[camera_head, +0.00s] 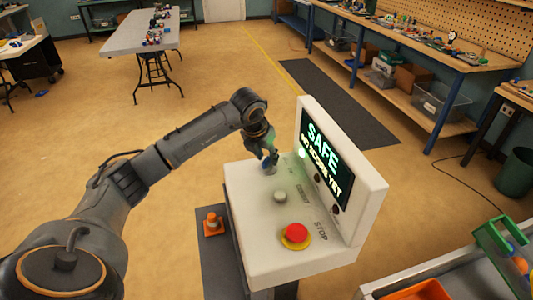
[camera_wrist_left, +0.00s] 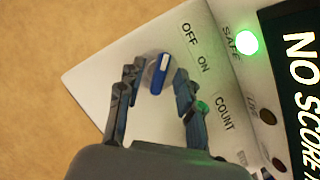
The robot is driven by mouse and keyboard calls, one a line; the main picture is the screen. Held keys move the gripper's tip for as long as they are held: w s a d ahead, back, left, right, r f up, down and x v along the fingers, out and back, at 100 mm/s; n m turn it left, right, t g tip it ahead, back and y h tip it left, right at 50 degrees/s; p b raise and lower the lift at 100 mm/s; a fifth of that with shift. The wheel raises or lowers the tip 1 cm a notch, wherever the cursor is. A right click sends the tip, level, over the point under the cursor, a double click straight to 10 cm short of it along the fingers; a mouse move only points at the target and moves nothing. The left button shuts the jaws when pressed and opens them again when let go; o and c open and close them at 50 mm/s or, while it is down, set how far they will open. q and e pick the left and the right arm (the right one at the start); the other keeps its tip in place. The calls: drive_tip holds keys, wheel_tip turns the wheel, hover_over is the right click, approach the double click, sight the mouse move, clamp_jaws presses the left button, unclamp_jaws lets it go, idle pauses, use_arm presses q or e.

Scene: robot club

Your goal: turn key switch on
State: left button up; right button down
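The key switch (camera_wrist_left: 157,80) is a blue knob with a white mark, on the white panel top of the console (camera_head: 258,235). In the left wrist view its label (camera_wrist_left: 196,48) reads OFF and ON. In the head view the knob (camera_head: 266,169) shows only partly beneath my left gripper (camera_head: 269,160). In the left wrist view my left gripper (camera_wrist_left: 157,72) is open, its two fingers on either side of the knob with small gaps visible. Whether a fingertip touches it, I cannot tell. My right gripper is not in view.
A grey button (camera_head: 280,197) and a red stop button (camera_head: 296,233) sit nearer on the panel. The upright screen (camera_head: 327,158) reads SAFE and NO SCORE YET, beside a lit green lamp (camera_wrist_left: 247,43). An orange cone (camera_head: 213,224) stands on the floor to the left.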

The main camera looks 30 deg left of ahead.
use_arm(q)
drive_tip(key=shift+f, duration=0.15)
drive_tip(key=shift+c, duration=0.4)
clamp_jaws()
